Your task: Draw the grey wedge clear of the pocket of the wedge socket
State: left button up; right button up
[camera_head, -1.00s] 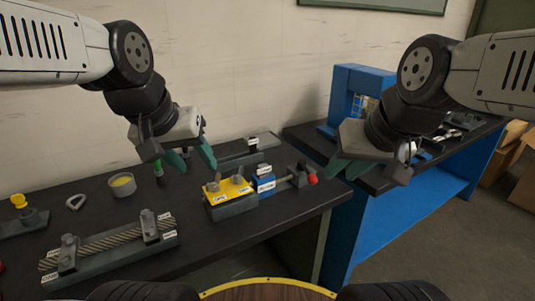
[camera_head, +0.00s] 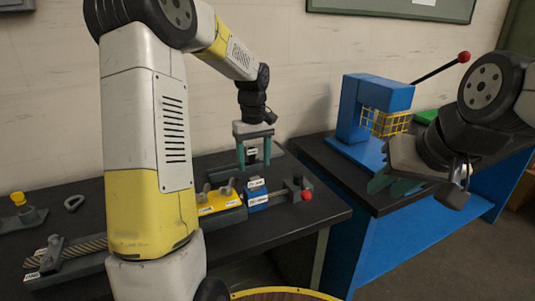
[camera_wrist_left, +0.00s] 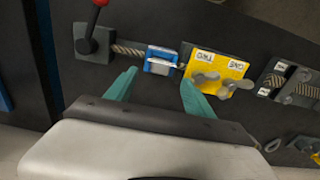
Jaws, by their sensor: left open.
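My left gripper (camera_head: 254,160) hangs open and empty over the back of the dark bench, fingers pointing down. A blue block (camera_head: 257,200) with white labels, which looks like the wedge socket, sits on a wire rope in front of it. In the left wrist view the blue block (camera_wrist_left: 161,61) lies ahead of the spread teal fingertips (camera_wrist_left: 157,82), apart from them. A pale grey piece shows in its top; I cannot tell for sure that it is the wedge. My right gripper (camera_head: 392,183) is over the blue bench's near edge; its jaw gap is unclear.
A yellow block (camera_head: 220,199) with wing nuts stands left of the blue block. A grey clamp with a red-knobbed lever (camera_head: 306,195) stands to its right. A blue press (camera_head: 375,105) with a yellow guard is on the right bench.

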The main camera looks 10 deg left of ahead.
aim_at(255, 177)
pick_arm(q)
notch_tip(255, 177, down, 7)
jog(key=shift+r, duration=0.1)
jog(key=shift+c, duration=0.3)
grip_shut()
jog(key=shift+r, duration=0.1)
dwell(1.3)
